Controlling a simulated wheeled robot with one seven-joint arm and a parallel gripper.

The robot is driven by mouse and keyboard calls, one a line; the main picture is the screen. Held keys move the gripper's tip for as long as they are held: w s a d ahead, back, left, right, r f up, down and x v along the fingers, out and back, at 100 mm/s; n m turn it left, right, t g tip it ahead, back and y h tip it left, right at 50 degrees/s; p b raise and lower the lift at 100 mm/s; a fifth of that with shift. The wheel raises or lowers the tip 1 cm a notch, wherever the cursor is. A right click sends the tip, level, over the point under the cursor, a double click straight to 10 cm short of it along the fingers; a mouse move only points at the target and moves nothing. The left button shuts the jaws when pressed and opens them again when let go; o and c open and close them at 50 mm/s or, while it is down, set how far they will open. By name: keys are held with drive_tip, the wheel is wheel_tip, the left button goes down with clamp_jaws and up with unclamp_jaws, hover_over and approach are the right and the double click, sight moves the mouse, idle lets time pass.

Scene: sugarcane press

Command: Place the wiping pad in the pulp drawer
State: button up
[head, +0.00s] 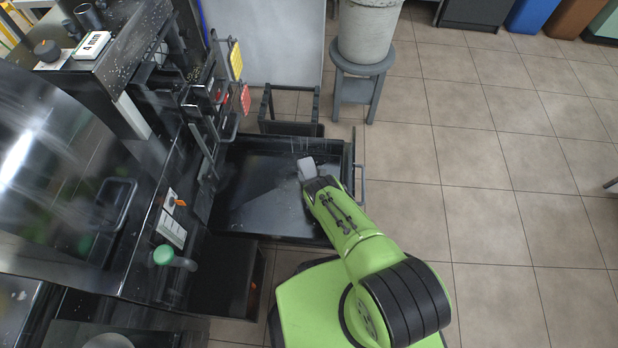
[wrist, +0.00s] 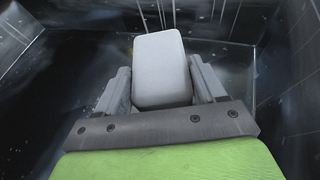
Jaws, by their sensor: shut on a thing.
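The wiping pad (head: 306,168) is a light grey block with rounded corners. In the wrist view the pad (wrist: 162,70) sits between the two fingers of my gripper (wrist: 162,92), which is shut on it. The pulp drawer (head: 270,236) is a dark open tray pulled out from the machine. In the head view my gripper (head: 312,178) is over the right part of the drawer, with the pad over its interior. I cannot tell whether the pad touches the drawer floor. The fingertips are partly hidden by the pad and my arm.
The black machine (head: 75,150) stands along the left, with a green knob (head: 163,255) near the drawer. A bucket (head: 368,30) rests on a grey stool (head: 362,70) behind. A dark frame (head: 290,128) stands just beyond the drawer. Tiled floor (head: 490,200) at right is clear.

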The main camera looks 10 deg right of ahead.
drive_tip(key=o, duration=1)
drive_tip(key=shift+r, duration=0.15)
